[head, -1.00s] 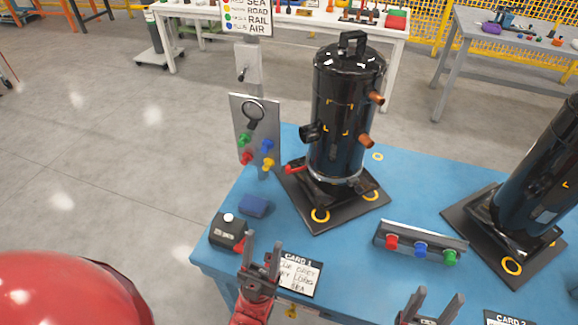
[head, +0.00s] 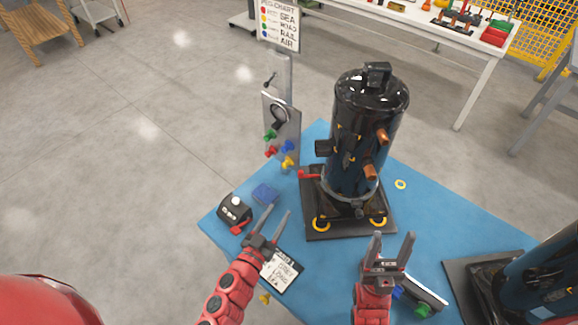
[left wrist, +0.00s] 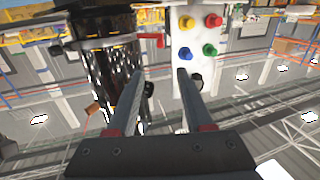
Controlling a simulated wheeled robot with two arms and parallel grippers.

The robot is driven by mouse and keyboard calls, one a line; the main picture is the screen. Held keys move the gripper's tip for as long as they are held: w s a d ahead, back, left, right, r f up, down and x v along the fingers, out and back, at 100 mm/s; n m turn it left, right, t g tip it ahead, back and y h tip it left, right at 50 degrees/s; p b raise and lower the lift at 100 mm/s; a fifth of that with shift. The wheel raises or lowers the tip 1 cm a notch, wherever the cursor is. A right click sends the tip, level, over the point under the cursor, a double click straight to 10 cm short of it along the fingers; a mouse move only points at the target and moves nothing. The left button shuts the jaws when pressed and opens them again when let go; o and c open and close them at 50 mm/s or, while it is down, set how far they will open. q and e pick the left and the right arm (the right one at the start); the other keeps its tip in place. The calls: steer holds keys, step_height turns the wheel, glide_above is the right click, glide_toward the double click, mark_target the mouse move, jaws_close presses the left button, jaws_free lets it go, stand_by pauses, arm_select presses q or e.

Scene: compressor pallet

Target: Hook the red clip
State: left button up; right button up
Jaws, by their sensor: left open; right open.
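A red clip-like peg (head: 270,152) sits on the upright grey panel (head: 294,125), with green, blue and yellow ones beside it. The red peg also shows in the left wrist view (left wrist: 214,20), on the white panel face. A separate red lever-like piece (head: 308,174) sticks out low on the left of the black compressor (head: 362,120); it also shows in the left wrist view (left wrist: 150,40). My left gripper (head: 279,208) is open and empty, in front of the panel, apart from it. My right gripper (head: 393,238) is open and empty, in front of the compressor's base.
A card (head: 281,271) lies at the front. A small rack (head: 432,297) is partly behind my right gripper. A second compressor (head: 545,285) stands at right.

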arm_select(q)
glide_toward(300, 174)
steer(key=w, duration=0.2)
steer(key=x, duration=0.6)
steer(key=b+x, duration=0.1)
steer(key=x, duration=0.2)
steer(key=shift+s+d, duration=0.1)
steer(key=shift+d, duration=0.2)
jaws_close()
